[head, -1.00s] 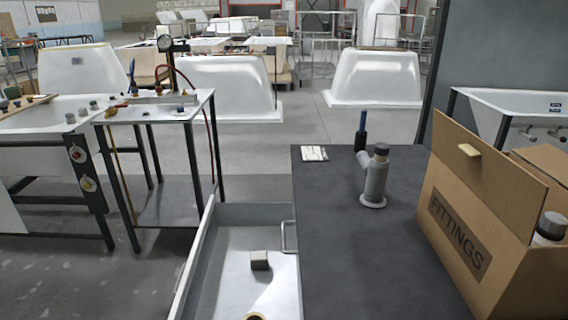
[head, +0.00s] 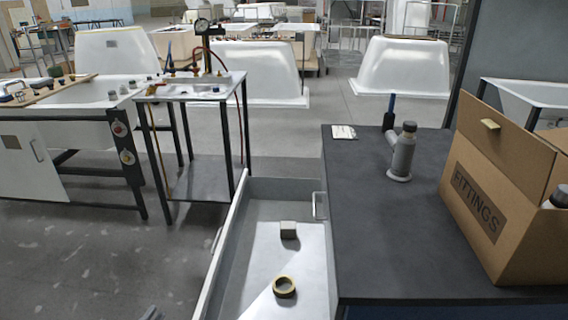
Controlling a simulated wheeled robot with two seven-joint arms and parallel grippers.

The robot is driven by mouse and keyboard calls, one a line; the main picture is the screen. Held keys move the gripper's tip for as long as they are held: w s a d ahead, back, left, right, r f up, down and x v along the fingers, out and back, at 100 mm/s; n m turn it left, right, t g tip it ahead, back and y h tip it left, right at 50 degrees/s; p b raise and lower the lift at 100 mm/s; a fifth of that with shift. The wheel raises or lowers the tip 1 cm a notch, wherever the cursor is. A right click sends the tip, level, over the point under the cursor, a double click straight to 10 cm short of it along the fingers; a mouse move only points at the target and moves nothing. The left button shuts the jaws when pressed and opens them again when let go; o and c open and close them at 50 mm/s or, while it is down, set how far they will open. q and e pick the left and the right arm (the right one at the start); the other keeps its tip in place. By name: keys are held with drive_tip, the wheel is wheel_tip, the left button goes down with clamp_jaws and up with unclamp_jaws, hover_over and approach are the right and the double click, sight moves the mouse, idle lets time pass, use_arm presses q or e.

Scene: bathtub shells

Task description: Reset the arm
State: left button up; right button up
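A small grey piece of my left gripper (head: 150,313) shows at the bottom edge, left of the open drawer. The rest of it is cut off, so I cannot see whether it is open or shut. My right gripper is out of view. No held object is visible.
The open drawer (head: 250,211) holds a grey block (head: 288,230) and a brass-coloured ring (head: 285,287). A grey pipe fitting (head: 402,155) and a white card (head: 343,132) rest on the dark worktop (head: 375,225), beside a FITTINGS box (head: 490,195). Bare floor lies left of the drawer.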

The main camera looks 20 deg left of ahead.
use_arm(q)
drive_tip(key=w+a+r+m+h, duration=0.2)
drive_tip(key=w+a+r+m, duration=0.15)
drive_tip(key=a+r, duration=0.25)
drive_tip(key=d+f+n+g+y, duration=0.4)
drive_tip(key=d+f+n+g, duration=0.35)
drive_tip(key=d+f, duration=0.35)
drive_tip(key=s+d+n+g+y, duration=0.1)
drive_tip(key=s+d+g, duration=0.35)
drive_tip(key=s, duration=0.35)
drive_tip(key=s+d+n+g, duration=0.2)
drive_tip(key=s+d+g, duration=0.2)
drive_tip(key=s+d, duration=0.3)
drive_tip(key=s+d+f+n+h, duration=0.1)
drive_tip(key=s+d+n+h, duration=0.2)
drive_tip(key=d, duration=1.3)
wheel_tip(320, 180, down, 17)
drive_tip(key=w+t+p, duration=0.1)
drive_tip(key=p, duration=1.1)
drive_tip(key=shift+a+n+p, duration=0.15)
drive_tip(key=shift+n+p, duration=0.15)
drive_tip(key=shift+p, duration=0.05)
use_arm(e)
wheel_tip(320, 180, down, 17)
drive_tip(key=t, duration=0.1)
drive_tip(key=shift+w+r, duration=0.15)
